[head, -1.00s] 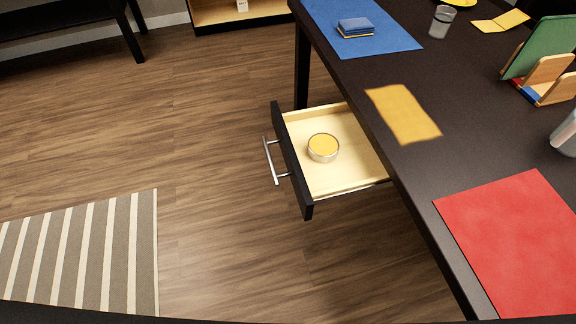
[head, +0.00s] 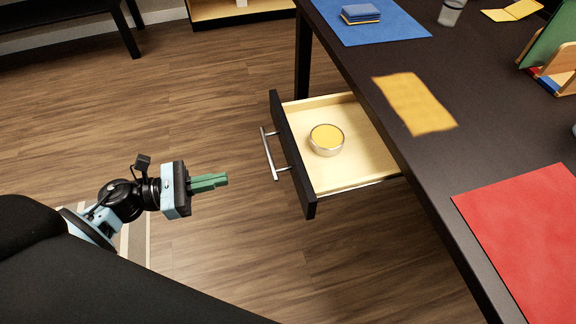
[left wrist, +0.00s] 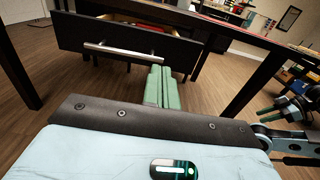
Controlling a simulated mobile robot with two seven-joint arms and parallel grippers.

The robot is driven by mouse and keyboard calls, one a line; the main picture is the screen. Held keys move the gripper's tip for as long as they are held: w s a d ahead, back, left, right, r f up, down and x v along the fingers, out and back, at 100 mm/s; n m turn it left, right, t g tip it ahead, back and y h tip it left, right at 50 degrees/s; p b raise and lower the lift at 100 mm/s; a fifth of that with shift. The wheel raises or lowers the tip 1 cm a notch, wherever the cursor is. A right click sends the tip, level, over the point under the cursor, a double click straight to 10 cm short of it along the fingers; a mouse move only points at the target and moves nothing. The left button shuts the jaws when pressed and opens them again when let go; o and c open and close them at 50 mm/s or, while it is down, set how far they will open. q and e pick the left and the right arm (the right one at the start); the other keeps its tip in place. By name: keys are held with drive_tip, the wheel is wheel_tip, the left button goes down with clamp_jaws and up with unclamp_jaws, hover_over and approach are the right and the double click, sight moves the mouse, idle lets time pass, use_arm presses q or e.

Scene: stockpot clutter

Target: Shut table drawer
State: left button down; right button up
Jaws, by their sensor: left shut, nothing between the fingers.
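The table drawer (head: 292,158) is pulled out from the dark table (head: 430,165), with a black front and a bar handle (head: 268,154). In that view, a dark gripper at the right edge (left wrist: 285,105) shows only partly.
A table leg (head: 303,65) stands behind the drawer. The wooden floor before the drawer is clear.

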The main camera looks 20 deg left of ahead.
use_arm(q)
drive_tip(key=shift+d, duration=0.1)
drive_tip(key=p, duration=0.2)
approach(294, 164)
drive_tip(key=x, duration=0.6)
drive_tip(key=shift+w+d+f, duration=0.1)
drive_tip(key=shift+w+d, duration=0.15)
drive_tip(key=shift+w, duration=0.1)
drive_tip(key=shift+d, duration=0.15)
